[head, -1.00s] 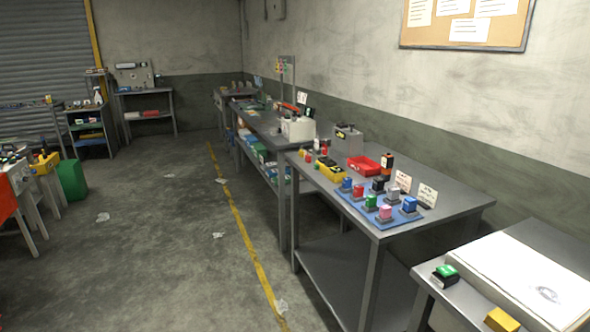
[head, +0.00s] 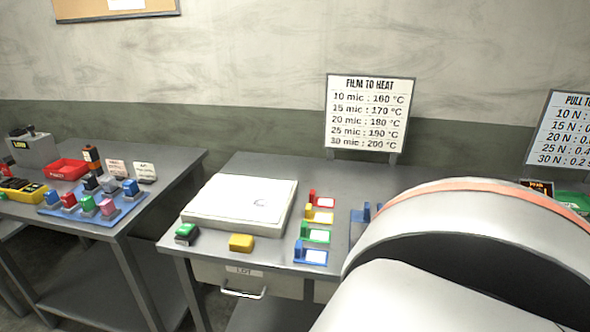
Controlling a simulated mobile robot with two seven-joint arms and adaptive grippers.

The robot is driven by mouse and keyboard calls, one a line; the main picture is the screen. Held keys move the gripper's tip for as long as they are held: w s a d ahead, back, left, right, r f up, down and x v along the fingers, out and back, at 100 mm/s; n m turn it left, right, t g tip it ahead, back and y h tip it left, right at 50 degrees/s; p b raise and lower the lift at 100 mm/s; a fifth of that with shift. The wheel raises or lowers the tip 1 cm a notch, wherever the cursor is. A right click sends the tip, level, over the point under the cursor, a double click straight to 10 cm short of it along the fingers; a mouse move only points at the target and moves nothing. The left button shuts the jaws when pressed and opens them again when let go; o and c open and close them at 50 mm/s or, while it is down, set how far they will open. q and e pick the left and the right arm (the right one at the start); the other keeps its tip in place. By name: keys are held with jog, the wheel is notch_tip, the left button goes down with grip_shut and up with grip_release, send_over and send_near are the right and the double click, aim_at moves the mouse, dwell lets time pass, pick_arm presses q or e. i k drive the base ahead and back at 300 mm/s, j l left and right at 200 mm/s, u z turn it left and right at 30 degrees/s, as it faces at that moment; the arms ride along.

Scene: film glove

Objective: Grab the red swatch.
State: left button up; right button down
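A small red piece with a white patch (head: 320,200) lies at the back of a short column of similar pieces on the grey table, right of the white slab. It looks like the red swatch, though its label is too small to read. In front of it lie a yellow piece (head: 319,216), a green piece (head: 314,234) and a blue piece (head: 310,256), each with a white patch. Neither of my grippers shows in the head view.
A white slab (head: 230,203), a green-topped block (head: 187,232) and a yellow block (head: 241,243) share the table. A FILM TO HEAT sign (head: 368,115) stands behind. My own large grey arm part hides the table's right side. The left table holds colored blocks on a blue mat (head: 128,207).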

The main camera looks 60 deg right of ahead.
aim_at(328, 203)
jog(key=z, duration=1.95)
